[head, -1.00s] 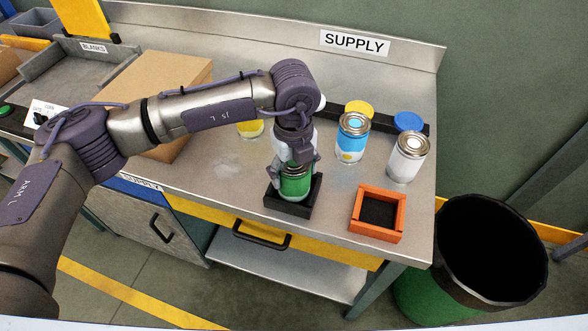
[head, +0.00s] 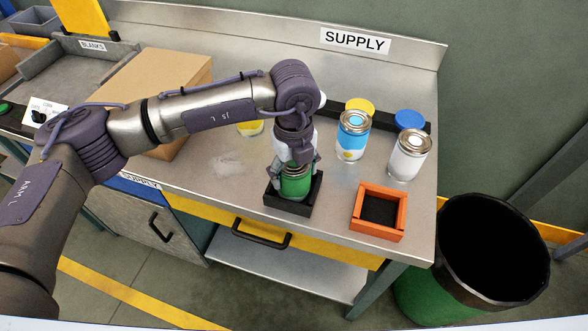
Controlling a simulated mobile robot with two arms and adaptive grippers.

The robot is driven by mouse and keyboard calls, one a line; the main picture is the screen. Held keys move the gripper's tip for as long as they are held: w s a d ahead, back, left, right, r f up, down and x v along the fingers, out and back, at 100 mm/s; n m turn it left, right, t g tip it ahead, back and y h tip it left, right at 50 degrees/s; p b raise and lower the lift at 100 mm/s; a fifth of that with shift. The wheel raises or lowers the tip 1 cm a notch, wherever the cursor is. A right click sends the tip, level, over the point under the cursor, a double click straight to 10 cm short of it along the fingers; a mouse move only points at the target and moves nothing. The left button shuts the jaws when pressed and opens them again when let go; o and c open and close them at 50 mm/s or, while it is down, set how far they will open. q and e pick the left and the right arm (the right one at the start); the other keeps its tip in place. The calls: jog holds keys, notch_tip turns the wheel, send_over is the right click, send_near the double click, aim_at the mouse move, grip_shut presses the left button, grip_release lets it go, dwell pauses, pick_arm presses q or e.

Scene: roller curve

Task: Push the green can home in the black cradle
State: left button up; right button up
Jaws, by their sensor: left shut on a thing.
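The green can (head: 294,187) stands upright in the black cradle (head: 289,208), its lower part hidden behind the cradle's front wall. My left gripper (head: 294,171) is above the can, pointing down, with its fingers around the can's upper part. It is shut on the can. I cannot tell whether the can's base touches the cradle floor. My right gripper is not in view.
An orange cradle (head: 379,232) stands empty to the right. A blue-and-white can (head: 352,137) and a white can (head: 407,158) stand behind it. A cardboard box (head: 185,82) lies left, under my arm. A dark bin (head: 490,250) stands beyond the table's right edge.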

pick_arm(q)
jog(key=shift+f, duration=0.25)
dwell(0.3)
dwell(0.4)
jog(key=o, duration=1.7)
jog(key=shift+r, duration=0.15)
jog(key=shift+r+p, duration=1.6)
jog(key=shift+r, duration=2.8)
